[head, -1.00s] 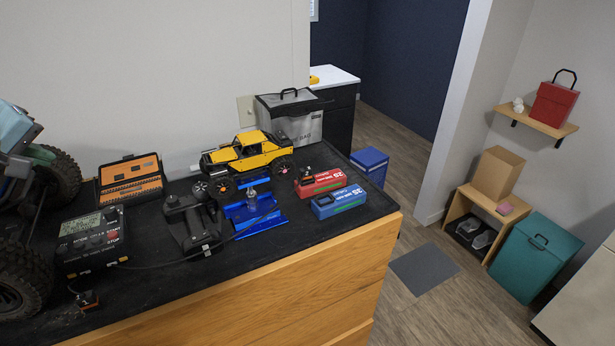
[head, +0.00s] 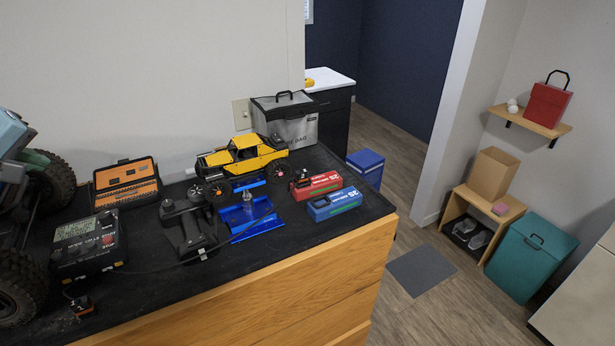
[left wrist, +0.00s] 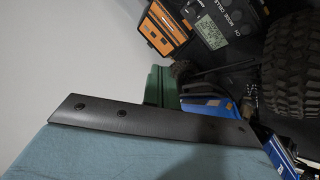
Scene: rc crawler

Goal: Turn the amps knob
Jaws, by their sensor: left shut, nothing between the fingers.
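The black charger (head: 88,262) sits at the front left of the dark bench top, with a lit grey display (head: 74,230) and small controls with red and white lettering. Its knobs are too small and dark to tell the amps knob apart. In the left wrist view the charger (left wrist: 235,12) is at the top, tilted, with its display and white lettering readable in part; its lower side runs out of clear view. I cannot make out either gripper's fingers in the head view or the left wrist view, so their place relative to the knob is hidden.
A large crawler with a pale blue body (head: 12,136) and thick tyres (head: 18,285) stands left of the charger. An orange case (head: 127,186), black transmitter (head: 188,225), yellow crawler (head: 245,156) and battery packs (head: 334,204) share the bench. The crawler's body (left wrist: 130,155) fills the lower wrist view.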

